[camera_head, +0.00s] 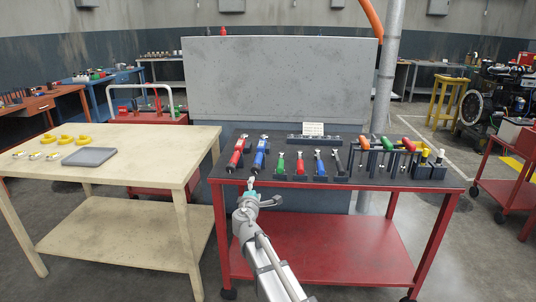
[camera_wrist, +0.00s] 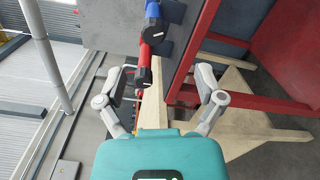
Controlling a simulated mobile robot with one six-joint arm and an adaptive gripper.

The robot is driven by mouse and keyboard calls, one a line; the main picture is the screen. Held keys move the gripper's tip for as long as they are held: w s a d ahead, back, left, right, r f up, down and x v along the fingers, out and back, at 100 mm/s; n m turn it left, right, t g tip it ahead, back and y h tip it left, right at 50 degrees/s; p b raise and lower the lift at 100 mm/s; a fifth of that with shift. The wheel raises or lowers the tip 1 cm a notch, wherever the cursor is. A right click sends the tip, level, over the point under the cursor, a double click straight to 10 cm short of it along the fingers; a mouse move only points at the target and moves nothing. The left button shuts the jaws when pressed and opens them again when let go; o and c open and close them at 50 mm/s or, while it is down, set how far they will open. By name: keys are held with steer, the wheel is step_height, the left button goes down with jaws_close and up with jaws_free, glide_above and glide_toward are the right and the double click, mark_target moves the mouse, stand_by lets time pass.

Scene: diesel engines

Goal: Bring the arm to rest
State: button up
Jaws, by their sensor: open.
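My arm reaches up from the bottom of the head view, and my gripper (camera_head: 250,184) is at the front edge of the dark-topped red cart (camera_head: 330,240). In the wrist view my gripper (camera_wrist: 163,75) has its two fingers spread wide with nothing held between them. A red-handled tool (camera_head: 236,155) and a blue-handled tool (camera_head: 260,157) rest on the cart just beyond it. In the wrist view the red tool (camera_wrist: 146,62) and blue tool (camera_wrist: 152,12) show beyond the fingers; I cannot tell the exact gap.
Several small-handled tools (camera_head: 318,165) stand in holders across the cart top, with a rack of coloured handles (camera_head: 388,150) to the right. A cream table (camera_head: 130,140) with a grey tray (camera_head: 89,156) and yellow parts stands left. A grey panel (camera_head: 280,80) rises behind.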

steer(key=s+d+f+m+g+h, duration=0.2)
steer(key=s+d+f+m+g, duration=0.15)
steer(key=d, duration=0.35)
steer(key=s+d+f+m+g+h, duration=0.1)
steer(key=s+d+f+m+g, duration=0.3)
steer(key=d, duration=0.4)
steer(key=s+d+f+m+g+h, duration=0.2)
steer(key=d+f+m, duration=0.1)
steer(key=d+m, duration=0.35)
steer(key=s+d+f+m+g+y, duration=0.2)
steer(key=s+d+f+m+g, duration=0.3)
steer(key=s, duration=0.5)
steer(key=s+f+m+g+y+p, duration=0.1)
steer(key=s+f+g+y, duration=0.2)
steer(key=s, duration=0.6)
step_height(320, 180, up, 17)
steer(key=y+p, duration=0.1)
steer(key=p, duration=1.5)
steer(key=shift+w, duration=0.1)
